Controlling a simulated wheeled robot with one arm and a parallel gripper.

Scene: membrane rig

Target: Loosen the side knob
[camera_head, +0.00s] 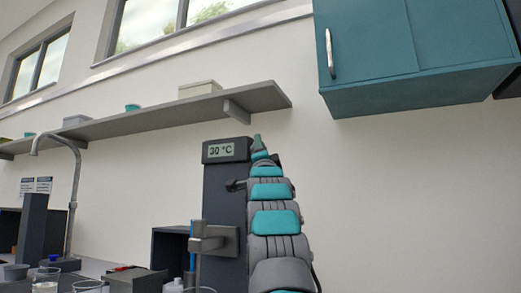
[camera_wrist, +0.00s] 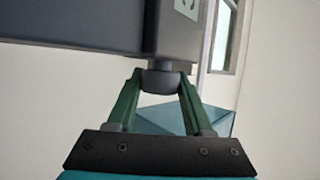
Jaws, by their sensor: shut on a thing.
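The rig is a dark grey column (camera_head: 224,205) with a display on its head reading 30 °C (camera_head: 222,150). In the wrist view, the rig's dark body (camera_wrist: 90,22) fills the upper left. The side knob (camera_wrist: 162,78), a short grey cylinder, sticks out from its side. My gripper (camera_wrist: 161,84) has its two green fingers closed on the knob, one on each side. In the head view, my gripper (camera_head: 257,143) is at the right side of the column's head, and the knob is hidden there.
A grey clamp arm (camera_head: 214,240) juts from the column lower down. A grey shelf (camera_head: 150,117) with boxes runs along the wall behind. A teal cabinet (camera_head: 420,60) hangs at the upper right. Glassware (camera_head: 88,286) stands at the lower left. The wall right of my arm is bare.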

